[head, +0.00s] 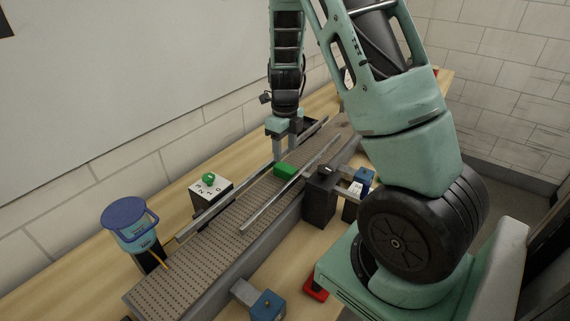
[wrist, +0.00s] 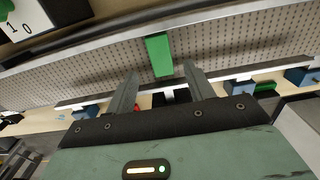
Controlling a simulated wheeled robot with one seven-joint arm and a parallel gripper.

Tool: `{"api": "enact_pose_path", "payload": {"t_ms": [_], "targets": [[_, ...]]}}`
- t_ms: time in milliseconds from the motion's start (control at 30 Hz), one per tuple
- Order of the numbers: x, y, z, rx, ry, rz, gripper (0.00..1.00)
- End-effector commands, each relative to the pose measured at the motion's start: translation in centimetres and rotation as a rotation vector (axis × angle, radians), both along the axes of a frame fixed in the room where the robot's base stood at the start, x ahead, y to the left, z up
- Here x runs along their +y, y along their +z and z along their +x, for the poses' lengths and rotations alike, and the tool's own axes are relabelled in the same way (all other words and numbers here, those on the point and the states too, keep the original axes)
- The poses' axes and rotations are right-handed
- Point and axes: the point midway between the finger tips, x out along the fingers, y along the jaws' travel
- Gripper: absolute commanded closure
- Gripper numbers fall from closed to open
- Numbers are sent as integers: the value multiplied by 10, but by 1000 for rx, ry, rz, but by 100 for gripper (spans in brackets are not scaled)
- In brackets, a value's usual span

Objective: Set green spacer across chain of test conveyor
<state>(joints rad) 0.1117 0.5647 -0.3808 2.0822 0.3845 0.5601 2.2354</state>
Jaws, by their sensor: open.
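The green spacer (head: 285,170) is a small bright block on the chain of the test conveyor (head: 222,232), between the two metal guide rails. In the wrist view the spacer (wrist: 159,55) lies with its long side across the chain, one end close to a rail. My gripper (head: 287,150) is above the conveyor, just behind the spacer in the head view. In the wrist view my gripper (wrist: 161,72) is open, its fingers apart on either side of the spacer's line, and nothing is held. I cannot tell the exact gap between fingertips and spacer.
A white box with a green knob (head: 209,188) stands beside the far rail. A dark block (head: 320,195) and blue-ended fittings (head: 265,303) line the near side. The chain at the lower left is clear.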

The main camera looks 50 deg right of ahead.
Motion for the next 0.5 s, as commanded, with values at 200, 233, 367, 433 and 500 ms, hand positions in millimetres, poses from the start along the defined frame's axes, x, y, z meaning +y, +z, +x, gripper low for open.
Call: {"api": "enact_pose_path", "payload": {"t_ms": [200, 233, 367, 433, 500], "targets": [[0, 35, 1, -2, 3, -2, 47], [0, 38, 1, -2, 2, -1, 47], [0, 47, 0, 0, 1, 0, 47], [1, 48, 0, 0, 5, 1, 47], [8, 49, 1, -1, 43, 6, 47]]}}
